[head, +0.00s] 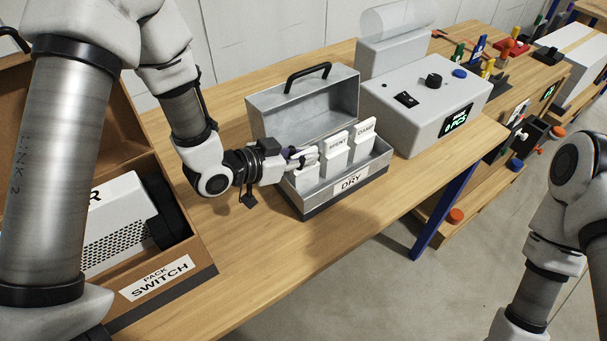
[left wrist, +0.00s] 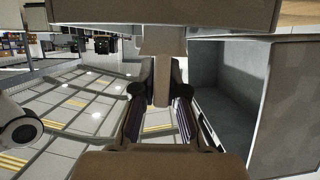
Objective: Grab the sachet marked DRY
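An open grey metal box (head: 318,201) with a DRY label on its front stands on the bench. White upright packets stand in a row in it: the right one (head: 363,142) and the middle one (head: 334,154) carry dark lettering, too small to read surely. The left packet (head: 306,182) is partly covered by my left gripper (head: 303,158), which reaches in from the left at its upper part. In the left wrist view a pale narrow tab (left wrist: 162,80) lies between the fingers; whether they press on it is unclear. My right gripper is out of frame.
The box's raised lid (head: 305,103) stands behind the packets. A grey machine (head: 425,100) with a green display is to the right. A cardboard carton (head: 190,262) marked PACK SWITCH is at the left. Bare bench lies in front of the metal box.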

